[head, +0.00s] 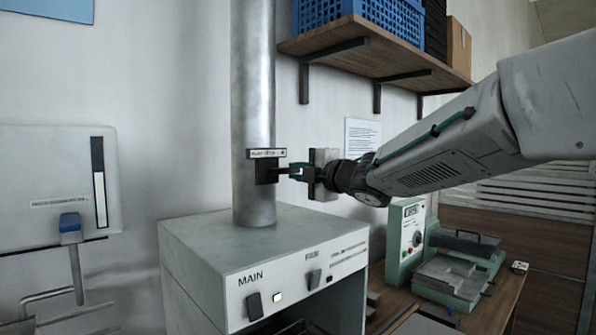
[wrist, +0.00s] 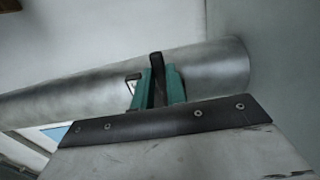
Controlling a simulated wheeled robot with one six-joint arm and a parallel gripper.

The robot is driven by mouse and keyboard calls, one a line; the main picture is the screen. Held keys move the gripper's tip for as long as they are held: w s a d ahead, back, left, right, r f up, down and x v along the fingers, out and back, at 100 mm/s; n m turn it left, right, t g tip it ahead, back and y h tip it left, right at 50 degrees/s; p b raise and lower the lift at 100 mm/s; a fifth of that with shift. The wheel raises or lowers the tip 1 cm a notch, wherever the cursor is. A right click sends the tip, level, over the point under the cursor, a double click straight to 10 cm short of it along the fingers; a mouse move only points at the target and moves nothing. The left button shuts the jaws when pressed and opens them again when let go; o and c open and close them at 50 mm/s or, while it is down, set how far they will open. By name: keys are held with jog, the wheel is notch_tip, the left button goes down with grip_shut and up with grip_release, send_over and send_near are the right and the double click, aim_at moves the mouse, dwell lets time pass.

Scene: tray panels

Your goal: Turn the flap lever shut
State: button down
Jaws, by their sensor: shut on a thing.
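The flap lever is a small dark piece on the front of the vertical grey pipe (head: 254,90), just below a small label plate (head: 266,153). My gripper (head: 284,172) reaches in from the right and is shut at the pipe. In the wrist view, the teal fingers (wrist: 158,88) are closed on either side of the dark lever (wrist: 156,66), with the pipe (wrist: 80,92) behind it. The lever's exact angle is hard to tell, as the fingers hide part of it.
The pipe rises from a grey cabinet (head: 210,245) with MAIN and FAN switches. A wooden shelf (head: 375,50) with blue crates hangs above my arm. A green machine (head: 405,240) stands on a bench at right. A panel (head: 50,180) with a blue-knobbed lever is at left.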

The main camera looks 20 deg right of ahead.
jog(key=shift+f, duration=0.1)
jog(key=c, duration=1.4)
grip_release()
jog(key=shift+s, duration=0.1)
jog(key=v, duration=0.7)
jog(key=shift+s+d, duration=0.2)
jog(key=shift+s, duration=0.15)
jog(key=shift+w, duration=0.15)
jog(key=x, duration=0.8)
jog(key=shift+d+r+n, duration=0.1)
jog(key=shift+r+n, duration=0.2)
jog(key=shift+n, duration=0.1)
